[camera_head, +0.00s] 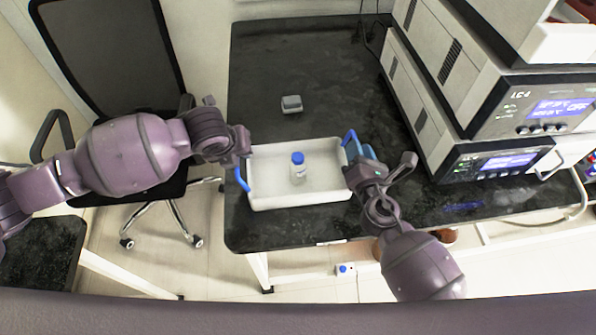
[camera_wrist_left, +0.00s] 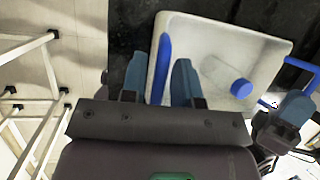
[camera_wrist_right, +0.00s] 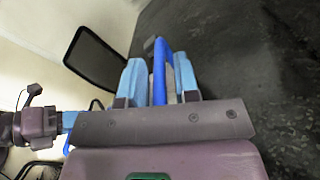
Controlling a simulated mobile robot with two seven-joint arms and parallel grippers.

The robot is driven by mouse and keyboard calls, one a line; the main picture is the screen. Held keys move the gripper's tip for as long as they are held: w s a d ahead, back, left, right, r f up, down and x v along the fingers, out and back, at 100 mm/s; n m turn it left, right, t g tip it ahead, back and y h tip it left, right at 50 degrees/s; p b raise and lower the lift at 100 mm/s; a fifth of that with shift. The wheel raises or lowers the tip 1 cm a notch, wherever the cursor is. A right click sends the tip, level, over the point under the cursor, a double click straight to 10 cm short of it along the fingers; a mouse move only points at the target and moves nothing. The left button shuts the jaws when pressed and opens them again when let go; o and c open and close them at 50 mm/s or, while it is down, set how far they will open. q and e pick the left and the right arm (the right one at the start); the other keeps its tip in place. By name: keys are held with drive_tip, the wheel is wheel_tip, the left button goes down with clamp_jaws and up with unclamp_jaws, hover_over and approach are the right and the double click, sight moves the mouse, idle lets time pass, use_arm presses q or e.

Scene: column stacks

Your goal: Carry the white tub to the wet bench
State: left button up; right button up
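The white tub (camera_head: 270,203) sits on the black bench top near its front edge. It has a blue handle at each end and holds a clear bottle with a blue cap (camera_head: 298,168). In the left wrist view, my left gripper (camera_wrist_left: 160,78) has a finger on each side of the left handle (camera_wrist_left: 163,55). In the right wrist view, my right gripper (camera_wrist_right: 160,80) has a finger on each side of the other handle (camera_wrist_right: 159,62). Whether the fingers press on the handles is unclear. In the left wrist view, the bottle (camera_wrist_left: 228,80) lies within the tub's walls.
A small grey box (camera_head: 291,103) stands behind the tub. Stacked instruments with lit displays (camera_head: 500,160) fill the bench's right side. A black office chair (camera_head: 110,50) stands at the left. The bench's back left (camera_head: 290,55) is clear.

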use_arm(q)
clamp_jaws()
use_arm(e)
clamp_jaws()
use_arm(q)
drive_tip(key=shift+r, duration=0.1)
use_arm(e)
drive_tip(key=shift+r, duration=0.15)
